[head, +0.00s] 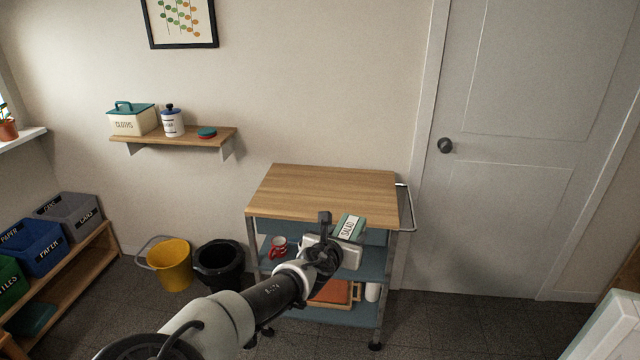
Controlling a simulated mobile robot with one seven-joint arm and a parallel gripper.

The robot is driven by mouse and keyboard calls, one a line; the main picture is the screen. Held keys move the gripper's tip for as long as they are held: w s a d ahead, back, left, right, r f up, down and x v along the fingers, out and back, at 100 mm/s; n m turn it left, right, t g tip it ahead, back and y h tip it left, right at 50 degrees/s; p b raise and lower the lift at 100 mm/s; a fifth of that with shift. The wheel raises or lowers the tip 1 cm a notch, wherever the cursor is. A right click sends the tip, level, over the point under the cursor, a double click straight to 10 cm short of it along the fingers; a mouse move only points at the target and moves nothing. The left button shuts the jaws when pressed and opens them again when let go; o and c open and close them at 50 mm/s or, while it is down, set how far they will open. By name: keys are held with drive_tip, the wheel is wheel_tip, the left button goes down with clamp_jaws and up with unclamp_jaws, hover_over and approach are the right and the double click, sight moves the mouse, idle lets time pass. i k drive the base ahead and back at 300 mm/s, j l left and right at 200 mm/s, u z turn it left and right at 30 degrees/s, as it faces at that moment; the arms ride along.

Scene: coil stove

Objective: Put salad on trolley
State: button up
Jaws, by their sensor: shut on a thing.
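The salad (349,228) is a small green box-shaped pack with a white label reading SALAD. My gripper (335,235) is shut on it and holds it in front of the trolley, below the level of its top as seen here. The trolley (325,190) has a bare wooden top, blue-grey lower shelves and a metal side handle. My arm and gripper hide part of the shelves. I cannot tell whether the salad touches the trolley.
A red mug (278,247) stands on the trolley's middle shelf and an orange-brown item (333,293) lies below. A black bin (219,264) and yellow bucket (169,263) stand left of the trolley. A closed door (520,150) is to the right.

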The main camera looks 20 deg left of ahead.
sight(324, 202)
drive_tip(key=i+j, duration=0.25)
drive_tip(key=j, duration=0.2)
drive_tip(key=i+j, duration=0.25)
drive_tip(key=j, duration=0.15)
drive_tip(key=i+j, duration=0.25)
drive_tip(key=j, duration=0.2)
drive_tip(key=i+j, duration=0.25)
drive_tip(key=j, duration=0.2)
drive_tip(key=i+j, duration=0.25)
drive_tip(key=j, duration=0.15)
